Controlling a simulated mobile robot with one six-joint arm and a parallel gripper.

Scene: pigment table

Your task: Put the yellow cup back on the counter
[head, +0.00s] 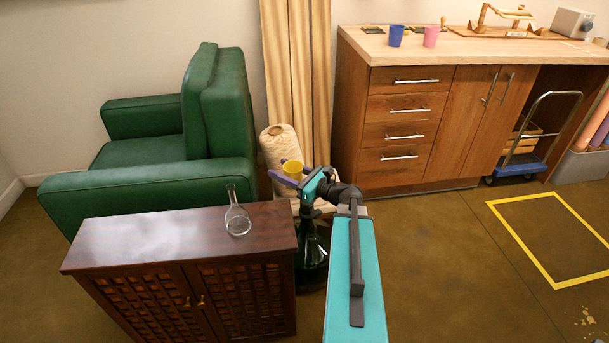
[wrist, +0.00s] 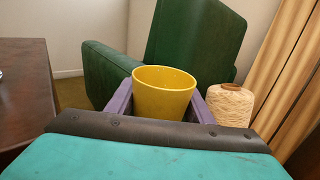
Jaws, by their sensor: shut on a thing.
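The yellow cup (head: 292,170) is upright between the purple fingers of my gripper (head: 294,174), to the right of the dark wooden cabinet. In the wrist view the cup (wrist: 164,93) sits between both fingers, its open rim facing up and its lower part hidden by my wrist. My gripper (wrist: 163,102) is shut on it. The counter (head: 470,45) has a pale wooden top and stands at the back right, apart from the cup. A blue cup (head: 396,36) and a pink cup (head: 431,36) stand on its left part.
A glass flask (head: 237,218) stands on the dark cabinet (head: 150,237). A green armchair (head: 165,190) and a large thread cone (head: 278,143) are behind my gripper. A hand cart (head: 525,145) stands under the counter's right part. The floor before the counter is clear.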

